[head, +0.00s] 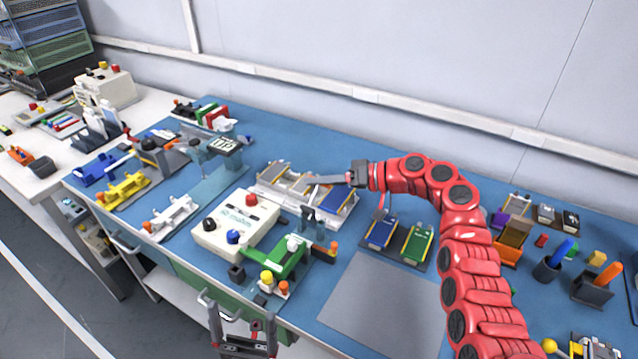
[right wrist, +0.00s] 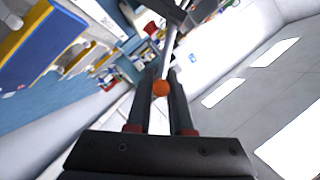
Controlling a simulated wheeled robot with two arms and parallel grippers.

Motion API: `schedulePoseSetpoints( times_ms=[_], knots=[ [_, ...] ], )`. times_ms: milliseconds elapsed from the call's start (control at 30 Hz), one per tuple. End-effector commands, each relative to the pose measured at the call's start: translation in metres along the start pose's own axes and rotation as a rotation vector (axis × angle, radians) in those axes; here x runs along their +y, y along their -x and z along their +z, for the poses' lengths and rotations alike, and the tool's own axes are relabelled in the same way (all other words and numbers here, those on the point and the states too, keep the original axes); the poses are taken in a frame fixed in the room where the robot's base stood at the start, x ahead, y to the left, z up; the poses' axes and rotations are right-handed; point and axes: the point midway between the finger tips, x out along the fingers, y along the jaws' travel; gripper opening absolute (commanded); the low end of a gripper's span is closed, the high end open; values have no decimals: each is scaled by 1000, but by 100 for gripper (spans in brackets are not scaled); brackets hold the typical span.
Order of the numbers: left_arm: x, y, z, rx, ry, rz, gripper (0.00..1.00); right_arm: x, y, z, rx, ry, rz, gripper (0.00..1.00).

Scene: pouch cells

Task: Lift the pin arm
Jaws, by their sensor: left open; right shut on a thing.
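My right gripper (head: 318,181), on the red arm, reaches left over the bench at the pouch cell tray. In the right wrist view its two dark fingers (right wrist: 160,85) are shut on an orange ball knob (right wrist: 160,88). A thin grey rod (right wrist: 170,50) runs on beyond the knob to a dark block (right wrist: 186,12); this looks like the pin arm. In the head view the knob cannot be made out. My left gripper (head: 239,330) is open and empty at the bottom, in front of the bench edge.
A white tray (head: 268,197) with cells lies below my right gripper. A cream control box (head: 222,240) and a green fixture (head: 287,262) stand in front. Blue and green cells (head: 417,243) lie to the right. The grey mat (head: 375,305) is clear.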

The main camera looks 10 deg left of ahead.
Motion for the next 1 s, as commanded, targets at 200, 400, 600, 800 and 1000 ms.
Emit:
schedulePoseSetpoints(
  times_ms=[200,400,600,800,1000],
  knots=[
    [0,0,0,0,0,0,100,2,0,1,-2,-2,5,0],
    [0,0,0,0,0,0,100,2,0,1,-1,-1,4,50],
    [0,0,0,0,0,0,100,1,0,0,-1,0,2,50],
    [0,1,0,0,0,0,100,2,10,0,3,0,3,50],
    [0,6,1,0,0,0,100,2,51,0,5,3,6,50]
  ],
)
